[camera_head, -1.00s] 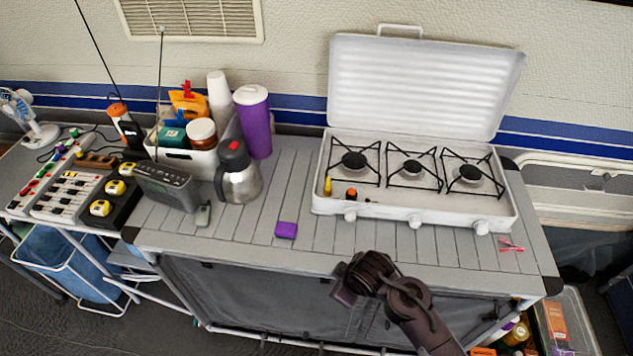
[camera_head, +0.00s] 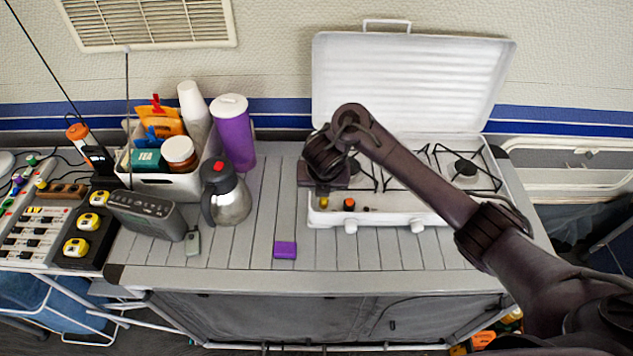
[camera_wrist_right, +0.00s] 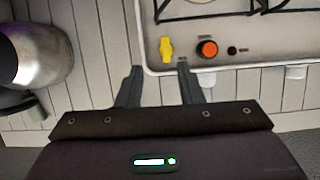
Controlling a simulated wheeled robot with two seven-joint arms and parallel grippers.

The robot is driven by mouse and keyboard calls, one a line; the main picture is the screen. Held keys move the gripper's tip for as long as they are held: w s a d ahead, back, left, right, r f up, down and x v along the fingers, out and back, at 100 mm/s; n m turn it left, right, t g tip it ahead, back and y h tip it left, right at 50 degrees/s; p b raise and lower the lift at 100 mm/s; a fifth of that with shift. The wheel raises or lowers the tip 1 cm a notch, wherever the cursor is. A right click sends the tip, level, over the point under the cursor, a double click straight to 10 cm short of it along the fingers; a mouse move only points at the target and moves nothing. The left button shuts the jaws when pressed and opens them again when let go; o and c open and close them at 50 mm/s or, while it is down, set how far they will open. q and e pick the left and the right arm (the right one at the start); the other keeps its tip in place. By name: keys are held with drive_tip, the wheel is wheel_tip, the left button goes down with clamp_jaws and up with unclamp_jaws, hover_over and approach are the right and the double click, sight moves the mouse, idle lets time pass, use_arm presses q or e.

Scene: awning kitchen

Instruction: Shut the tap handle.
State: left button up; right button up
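The yellow tap handle (camera_head: 323,202) is on the left front corner of the white gas stove (camera_head: 385,216). In the right wrist view the tap handle (camera_wrist_right: 166,48) stands just ahead of the fingertips, left of an orange-red knob (camera_wrist_right: 207,48). My right gripper (camera_wrist_right: 159,68) is open and empty, its two fingers pointing towards the tap handle and apart from it. In the head view my right gripper (camera_head: 324,178) is above the stove's left end, and its fingers are hard to make out. My left gripper is not in view.
A steel flask (camera_head: 228,195) stands left of the stove, with a radio (camera_head: 145,212) and a filled caddy (camera_head: 190,182) beyond it. A purple block (camera_head: 285,250) lies in front. The stove lid (camera_head: 410,80) is raised. The slatted counter between flask and stove is clear.

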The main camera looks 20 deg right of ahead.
drive_tip(key=b+x, duration=0.1)
drive_tip(key=x, duration=0.3)
drive_tip(key=d+b+x, duration=0.1)
drive_tip(key=x, duration=0.1)
drive_tip(key=shift+w+f+b, duration=0.1)
drive_tip(key=shift+f+b, duration=0.05)
drive_tip(key=shift+b, duration=0.2)
drive_tip(key=shift+f, duration=0.2)
drive_tip(key=shift+w, duration=0.1)
drive_tip(key=c, duration=0.6)
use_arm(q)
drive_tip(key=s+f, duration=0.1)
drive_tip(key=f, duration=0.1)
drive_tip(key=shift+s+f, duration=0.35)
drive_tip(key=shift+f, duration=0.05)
use_arm(e)
clamp_jaws()
